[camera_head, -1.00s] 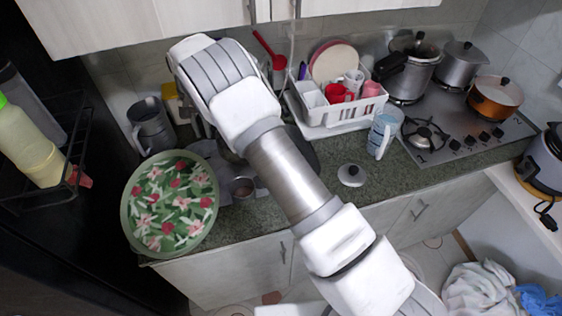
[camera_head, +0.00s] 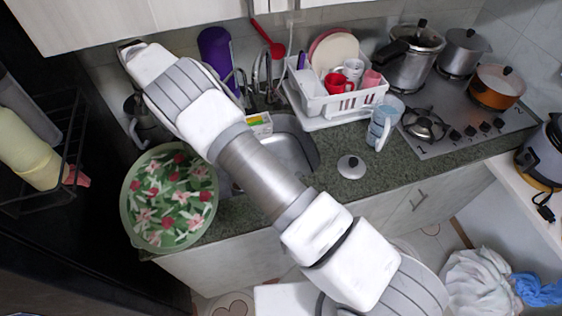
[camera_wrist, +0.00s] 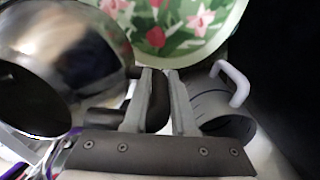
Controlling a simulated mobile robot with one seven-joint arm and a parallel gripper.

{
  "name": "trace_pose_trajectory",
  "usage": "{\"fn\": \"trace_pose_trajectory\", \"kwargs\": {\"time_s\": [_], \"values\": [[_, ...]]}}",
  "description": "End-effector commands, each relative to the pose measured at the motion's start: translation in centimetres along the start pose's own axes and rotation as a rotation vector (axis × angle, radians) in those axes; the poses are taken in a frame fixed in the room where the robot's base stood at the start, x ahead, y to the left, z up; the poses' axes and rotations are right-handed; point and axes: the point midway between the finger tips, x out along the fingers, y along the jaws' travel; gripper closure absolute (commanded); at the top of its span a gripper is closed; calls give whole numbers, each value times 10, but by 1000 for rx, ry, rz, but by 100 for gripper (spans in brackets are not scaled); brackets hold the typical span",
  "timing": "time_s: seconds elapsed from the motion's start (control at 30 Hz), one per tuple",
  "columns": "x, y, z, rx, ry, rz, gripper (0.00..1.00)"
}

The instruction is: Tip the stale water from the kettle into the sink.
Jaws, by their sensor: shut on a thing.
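The kettle (camera_wrist: 75,55) is a shiny metal vessel at the left of the wrist view, with a dark round opening facing the lower left. My gripper (camera_wrist: 160,76) is shut on its black handle (camera_wrist: 159,103). Whether water is inside cannot be seen. In the head view my arm hides both the gripper and the kettle. The metal sink (camera_head: 292,150) shows partly there, to the right of my arm, set in the green-grey counter.
A floral tray (camera_head: 168,200) covers the counter's left end. A grey jug (camera_wrist: 222,108) stands close to my gripper. A purple bottle (camera_head: 216,52) is behind my arm. A dish rack (camera_head: 335,105), a clear jug (camera_head: 384,122) and a lid (camera_head: 351,167) are right of the sink.

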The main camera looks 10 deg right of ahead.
Motion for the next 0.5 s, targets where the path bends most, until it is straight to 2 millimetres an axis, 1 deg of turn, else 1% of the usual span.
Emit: {"fn": "trace_pose_trajectory", "kwargs": {"time_s": [0.13,0.43,0.47,0.5], "values": [[2,3,-1,1,-1,-34,100],[15,15,-1,4,-3,-171,100],[14,16,-2,5,-1,-187,100],[9,18,-2,5,-2,-209,100]]}}
